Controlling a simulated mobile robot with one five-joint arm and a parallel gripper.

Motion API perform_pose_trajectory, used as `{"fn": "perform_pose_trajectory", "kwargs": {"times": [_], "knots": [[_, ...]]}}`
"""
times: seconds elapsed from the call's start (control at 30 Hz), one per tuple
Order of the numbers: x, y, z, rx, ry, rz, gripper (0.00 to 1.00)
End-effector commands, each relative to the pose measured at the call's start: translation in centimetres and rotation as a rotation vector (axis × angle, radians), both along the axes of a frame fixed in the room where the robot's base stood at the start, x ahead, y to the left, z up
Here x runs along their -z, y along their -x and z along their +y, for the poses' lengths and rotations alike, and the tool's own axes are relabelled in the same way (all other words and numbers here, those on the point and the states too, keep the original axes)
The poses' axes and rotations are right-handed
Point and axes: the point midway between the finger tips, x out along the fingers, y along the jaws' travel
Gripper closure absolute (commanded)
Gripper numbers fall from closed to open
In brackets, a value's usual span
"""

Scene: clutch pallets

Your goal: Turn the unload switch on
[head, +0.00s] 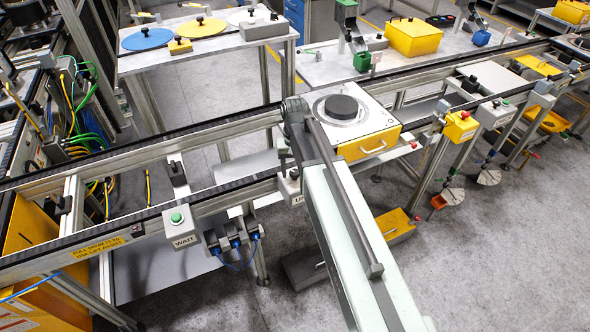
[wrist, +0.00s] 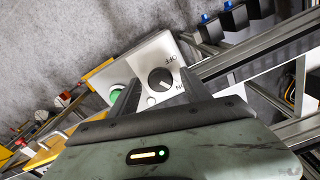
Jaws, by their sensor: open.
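The unload switch is a round black knob (wrist: 160,79) on a pale control box (wrist: 150,65), with OFF and ON labels beside it. A short light mark shows on the knob toward the ON side, but its exact setting is hard to tell. A green button (wrist: 116,94) sits left of the knob, partly hidden by a finger. My gripper (wrist: 157,82) is open, with its two dark fingers on either side of the knob in the picture. I cannot tell whether they touch it. In the head view the box (head: 289,188) is mostly hidden behind my arm, and my gripper is hidden.
A conveyor rail (head: 230,120) runs across behind my arm. A second box marked WAIT (head: 182,240) with a green button hangs to the left. A yellow-sided pallet (head: 365,143) with a black disc stands on the conveyor just right of my arm. Grey floor lies open at the lower right.

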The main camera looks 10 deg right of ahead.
Motion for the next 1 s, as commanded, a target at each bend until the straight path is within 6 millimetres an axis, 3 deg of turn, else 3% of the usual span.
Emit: {"fn": "perform_pose_trajectory", "kwargs": {"times": [0.17,0.57,0.9,1.0], "knots": [[-1.4,0.0,0.0,0.0,0.0,0.0,0.44],[-7.9,0.0,0.0,0.001,0.0,0.0,0.44],[-7.7,0.0,-0.1,0.001,0.0,0.001,0.44],[-6.1,-0.1,-0.8,0.012,0.0,0.0,0.44]]}}
